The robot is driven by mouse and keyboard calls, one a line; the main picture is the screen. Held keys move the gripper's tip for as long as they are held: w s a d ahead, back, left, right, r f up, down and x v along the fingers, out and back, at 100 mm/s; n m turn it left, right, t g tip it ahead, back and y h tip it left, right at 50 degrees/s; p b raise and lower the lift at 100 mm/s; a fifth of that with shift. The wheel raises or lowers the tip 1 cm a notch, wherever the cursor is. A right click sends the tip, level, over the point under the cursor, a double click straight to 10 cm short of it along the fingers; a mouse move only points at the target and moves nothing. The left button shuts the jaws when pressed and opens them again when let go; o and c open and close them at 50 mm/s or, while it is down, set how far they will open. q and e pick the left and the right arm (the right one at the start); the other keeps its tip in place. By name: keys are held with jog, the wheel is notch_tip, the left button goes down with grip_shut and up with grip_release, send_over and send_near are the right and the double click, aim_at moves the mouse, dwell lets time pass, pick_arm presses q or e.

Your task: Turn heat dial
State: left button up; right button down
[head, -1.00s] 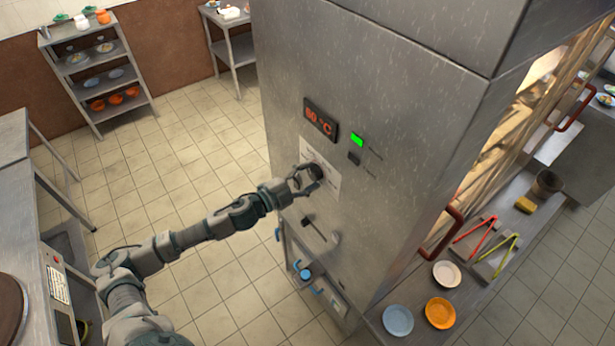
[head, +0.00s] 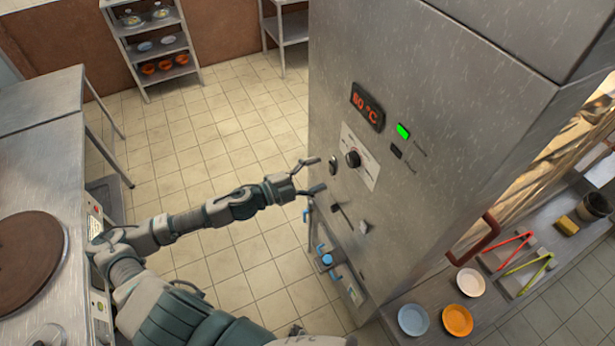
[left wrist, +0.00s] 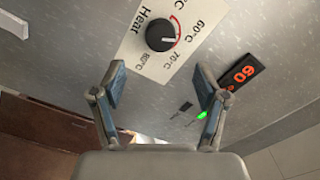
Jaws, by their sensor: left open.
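The heat dial (head: 353,159) is a round black knob on a white scale plate on the side of a tall steel cabinet. In the left wrist view the dial (left wrist: 161,34) has a red mark, with 60°C, 70°C and 80°C printed around it. The display (head: 367,106) above it reads 60 °C. My left gripper (head: 316,176) is open and empty, left of the dial and apart from it. In the left wrist view its two fingers (left wrist: 160,88) are spread, with the dial beyond their tips. My right gripper is not in view.
A green lit switch (head: 403,131) and a dark switch (head: 396,152) sit right of the display. Open tiled floor (head: 230,140) lies left.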

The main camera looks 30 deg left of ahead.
pick_arm(q)
jog(key=shift+v, duration=1.25)
